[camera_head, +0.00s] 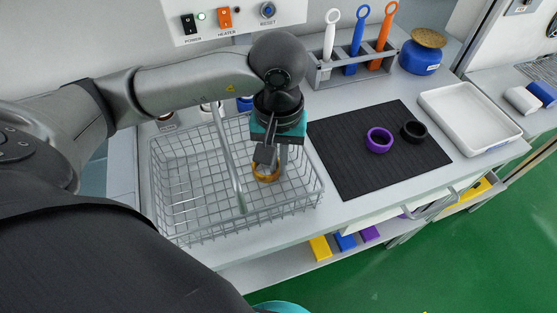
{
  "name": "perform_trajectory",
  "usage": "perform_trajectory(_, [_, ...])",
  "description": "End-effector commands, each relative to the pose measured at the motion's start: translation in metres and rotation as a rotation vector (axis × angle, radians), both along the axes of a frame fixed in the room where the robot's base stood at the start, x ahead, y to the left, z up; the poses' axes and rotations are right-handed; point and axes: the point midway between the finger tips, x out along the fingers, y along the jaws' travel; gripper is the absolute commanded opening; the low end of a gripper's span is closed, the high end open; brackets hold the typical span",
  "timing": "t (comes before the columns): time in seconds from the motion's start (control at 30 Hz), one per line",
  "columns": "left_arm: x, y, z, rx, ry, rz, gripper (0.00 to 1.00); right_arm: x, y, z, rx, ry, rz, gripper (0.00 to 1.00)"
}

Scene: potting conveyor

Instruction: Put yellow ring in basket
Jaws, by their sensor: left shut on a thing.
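The yellow ring (266,178) is a small amber-yellow band held at the fingertips of my left gripper (268,163). My left gripper points down and is shut on the ring. Both are over the right part of the wire basket (212,230), within its outline. I cannot tell whether the ring touches the basket floor. The basket is grey wire mesh with a handle bar across the middle, and it looks otherwise empty. My left arm hides part of its back rim.
A black mat (345,165) right of the basket holds a purple ring (379,140) and a black ring (413,131). A white tray (468,116) lies farther right. A tool rack (350,72) and blue pot (420,57) stand behind. A switch panel (240,20) is on the wall.

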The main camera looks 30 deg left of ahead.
Motion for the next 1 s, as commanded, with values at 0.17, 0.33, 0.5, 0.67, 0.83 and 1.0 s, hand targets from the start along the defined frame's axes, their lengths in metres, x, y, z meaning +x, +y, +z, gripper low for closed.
perform_trajectory(0.17, [0.000,0.000,-0.001,-0.001,0.000,0.000,0.00,0.000,0.001,-0.002,0.001,0.000,-0.001,0.50])
perform_trajectory(0.33, [0.000,0.000,-0.003,0.000,0.000,0.000,0.08,0.000,0.001,-0.004,0.002,-0.002,-0.002,0.50])
perform_trajectory(0.5, [0.000,0.000,-0.002,0.000,0.000,0.000,0.27,0.000,0.001,-0.004,0.002,-0.002,-0.003,0.50])
perform_trajectory(0.67, [0.000,0.000,-0.002,0.000,0.000,0.000,0.36,0.000,0.001,-0.004,0.002,-0.002,-0.003,0.50])
perform_trajectory(0.83, [0.000,0.000,-0.002,0.000,0.000,0.000,0.36,0.000,0.001,-0.003,0.002,-0.002,-0.003,0.50])
perform_trajectory(1.0, [0.001,0.000,0.009,-0.002,-0.004,0.000,0.36,-0.001,0.002,0.003,0.002,0.000,-0.002,0.50])
